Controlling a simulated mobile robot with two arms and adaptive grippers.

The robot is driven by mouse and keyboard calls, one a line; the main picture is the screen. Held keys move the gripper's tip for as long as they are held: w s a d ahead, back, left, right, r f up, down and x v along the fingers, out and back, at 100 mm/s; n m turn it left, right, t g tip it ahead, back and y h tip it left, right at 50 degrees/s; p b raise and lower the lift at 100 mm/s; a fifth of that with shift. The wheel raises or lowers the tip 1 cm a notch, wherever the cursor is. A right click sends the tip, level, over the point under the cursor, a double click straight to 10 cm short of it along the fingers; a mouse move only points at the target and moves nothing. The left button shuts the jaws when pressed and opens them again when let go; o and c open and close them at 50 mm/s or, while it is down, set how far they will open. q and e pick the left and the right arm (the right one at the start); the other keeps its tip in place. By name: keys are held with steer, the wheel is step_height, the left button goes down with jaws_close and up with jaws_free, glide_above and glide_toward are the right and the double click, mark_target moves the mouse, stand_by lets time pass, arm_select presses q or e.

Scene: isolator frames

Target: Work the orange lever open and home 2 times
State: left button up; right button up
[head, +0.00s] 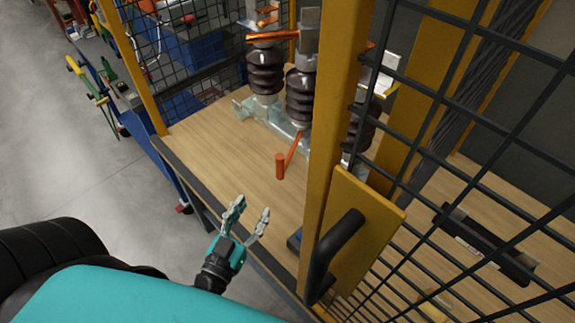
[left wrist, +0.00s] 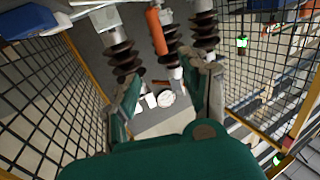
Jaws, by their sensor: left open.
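The orange lever (head: 281,166) stands out from the isolator frame over the wooden bench, its upright grip at the near end of a thin orange rod. In the left wrist view an orange cylinder, which looks like the lever's grip (left wrist: 155,30), shows beyond the fingers near the top. The isolator (head: 265,72) has brown ribbed insulators on a grey metal base. My left gripper (head: 252,212) is open and empty at the bench's front edge, nearer to me than the lever and apart from it. Its fingers also show in the left wrist view (left wrist: 168,88). My right gripper is not in view.
A yellow post (head: 334,120) and a mesh door with a black handle (head: 334,250) stand right of the lever. Another mesh panel (head: 190,40) closes the back left. The wooden bench top (head: 215,140) is clear left of the lever.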

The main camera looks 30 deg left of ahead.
mark_target(278, 165)
arm_select(q)
steer(key=w, duration=0.5)
steer(key=w+p, duration=0.1)
steer(key=w, duration=0.4)
steer(key=w+p, duration=0.1)
steer(key=w, duration=0.4)
steer(key=shift+a, duration=0.4)
steer(key=shift+w, duration=0.55)
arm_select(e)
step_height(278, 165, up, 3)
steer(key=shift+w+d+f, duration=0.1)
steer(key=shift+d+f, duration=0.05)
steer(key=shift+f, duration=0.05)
arm_select(q)
steer(key=c, duration=0.4)
jaws_close()
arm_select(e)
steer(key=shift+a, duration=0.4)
arm_select(q)
steer(key=shift+w+f, duration=0.15)
steer(key=shift+f, duration=0.1)
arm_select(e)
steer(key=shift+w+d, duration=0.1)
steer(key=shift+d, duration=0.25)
